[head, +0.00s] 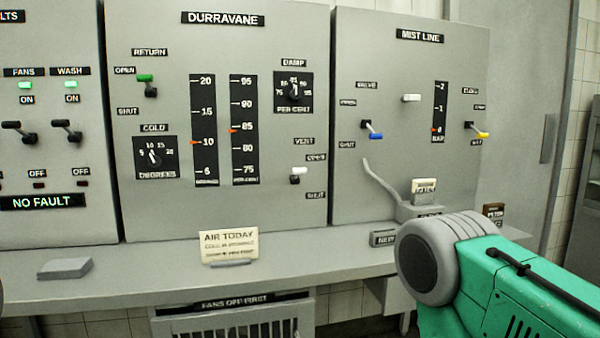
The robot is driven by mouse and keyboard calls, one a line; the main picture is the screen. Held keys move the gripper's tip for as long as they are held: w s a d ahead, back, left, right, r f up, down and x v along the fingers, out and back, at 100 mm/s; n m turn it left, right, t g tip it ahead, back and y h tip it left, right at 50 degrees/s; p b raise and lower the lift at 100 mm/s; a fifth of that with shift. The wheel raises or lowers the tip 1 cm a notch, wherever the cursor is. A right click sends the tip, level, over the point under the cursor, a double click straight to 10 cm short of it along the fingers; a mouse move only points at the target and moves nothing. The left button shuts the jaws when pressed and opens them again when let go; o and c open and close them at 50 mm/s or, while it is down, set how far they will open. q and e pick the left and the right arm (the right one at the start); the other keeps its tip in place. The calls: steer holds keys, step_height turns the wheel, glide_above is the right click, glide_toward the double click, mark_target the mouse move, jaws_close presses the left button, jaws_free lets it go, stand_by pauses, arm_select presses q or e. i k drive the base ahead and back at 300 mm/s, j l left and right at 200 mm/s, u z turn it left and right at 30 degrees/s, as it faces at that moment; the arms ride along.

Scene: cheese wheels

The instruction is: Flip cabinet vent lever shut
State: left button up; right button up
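The vent lever (299,172) is a small white-tipped lever on a dark mount, low on the right side of the grey cabinet panel headed DURRAVANE (222,19). A VENT label sits above it, with OPEN at its upper right and SHUT at its lower right. Its white tip points up, towards the OPEN side. Nothing touches it. Neither of my grippers shows in the head view. Part of my green and grey right arm fills the lower right corner, well to the right of and below the lever.
A grey shelf (130,285) runs below the panels. It carries an AIR TODAY card (229,245), a grey block (65,268) and a corded box (420,211). A green-tipped RETURN lever (146,79) and a blue-tipped VALVE lever (374,136) stick out nearby. Space before the vent lever looks clear.

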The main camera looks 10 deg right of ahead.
mark_target(298, 174)
steer(key=i+l, duration=0.15)
steer(key=l, duration=0.25)
steer(key=i+l, duration=0.15)
steer(key=l, duration=0.25)
steer(key=i+l, duration=0.15)
steer(key=l, duration=0.25)
steer(key=i+l, duration=0.15)
steer(key=l, duration=0.25)
steer(key=i+l+u, duration=0.1)
steer(key=l, duration=0.3)
steer(key=i+l, duration=0.2)
steer(key=l, duration=0.25)
steer(key=i+l, duration=0.15)
steer(key=l, duration=0.25)
steer(key=i+l, duration=0.15)
steer(key=l, duration=0.25)
